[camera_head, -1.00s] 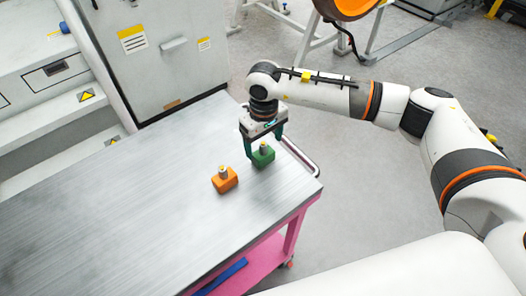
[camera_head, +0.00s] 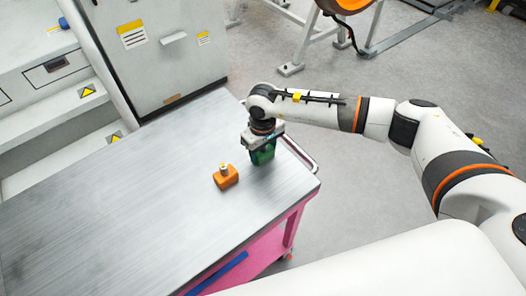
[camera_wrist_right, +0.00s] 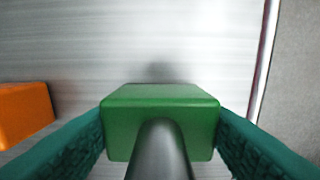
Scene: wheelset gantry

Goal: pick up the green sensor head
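The green sensor head (camera_head: 262,157) is at the right edge of the table, partly hidden by my right gripper (camera_head: 262,155) in the head view. In the right wrist view the green block (camera_wrist_right: 160,103) fills the space between the two teal fingers of the gripper (camera_wrist_right: 160,125), and a grey post rises from it toward the camera. The fingers press against its left and right sides with no gap showing. I cannot tell whether it is lifted off the table. My left gripper is not in view.
An orange sensor head (camera_head: 226,176) stands on the metal tabletop (camera_head: 120,200), just left of the green one; its corner also shows in the right wrist view (camera_wrist_right: 22,115). A curved rail (camera_head: 300,155) runs along the table's right end. A grey cabinet (camera_head: 150,60) stands behind.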

